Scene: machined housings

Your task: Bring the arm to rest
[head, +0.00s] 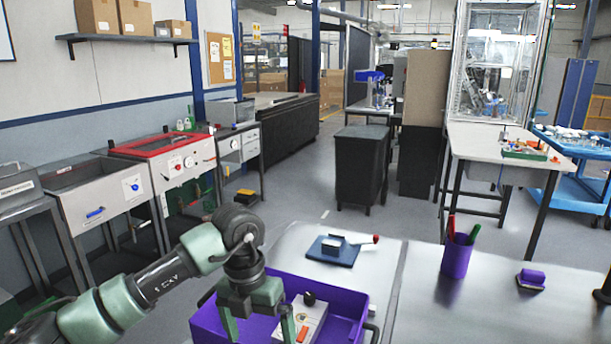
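My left arm comes in from the left, with green and dark grey links. Its gripper (258,325) points down over the purple bin (345,292) on the near table. Its two green fingers are wide apart, and I see nothing held between them. A white device (313,312) with a black knob and a red-orange part is in the bin, just right of the right finger. The finger covers part of it. The fingertips run close to the bottom edge of the picture. My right gripper does not show.
On the metal table are a blue plate with a block and red-tipped lever (333,251), a purple pen cup (457,257) and a small purple item (531,279). A dark object (604,288) is cut off at the right edge. The table between bin and cup is clear.

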